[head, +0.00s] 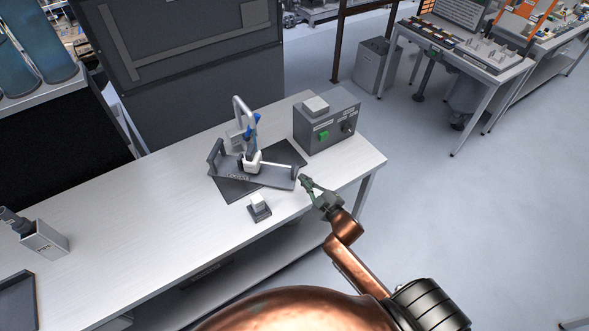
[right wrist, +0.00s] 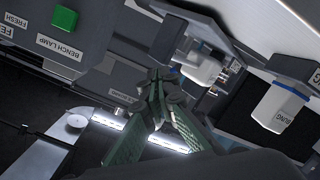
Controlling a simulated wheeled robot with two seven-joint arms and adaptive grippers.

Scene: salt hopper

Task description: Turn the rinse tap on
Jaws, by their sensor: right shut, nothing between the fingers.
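A curved grey pipe (head: 241,108) with a blue part (head: 252,130) on it rises behind a grey tray-like fixture (head: 228,175) on the bench; it looks like the tap, but I cannot read a rinse label. A white fitting (head: 252,164) sits below the blue part. My right gripper (head: 303,182) is beside the fixture's right end, apart from the blue part. In the right wrist view its fingers (right wrist: 155,88) are together and empty. Whether they touch anything is unclear. My left gripper is not in view.
A grey control box (head: 318,137) with a green button (head: 323,136) stands behind my right gripper; the button shows in the right wrist view (right wrist: 65,18). A grey holder (head: 45,240) stands left. The bench between is clear.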

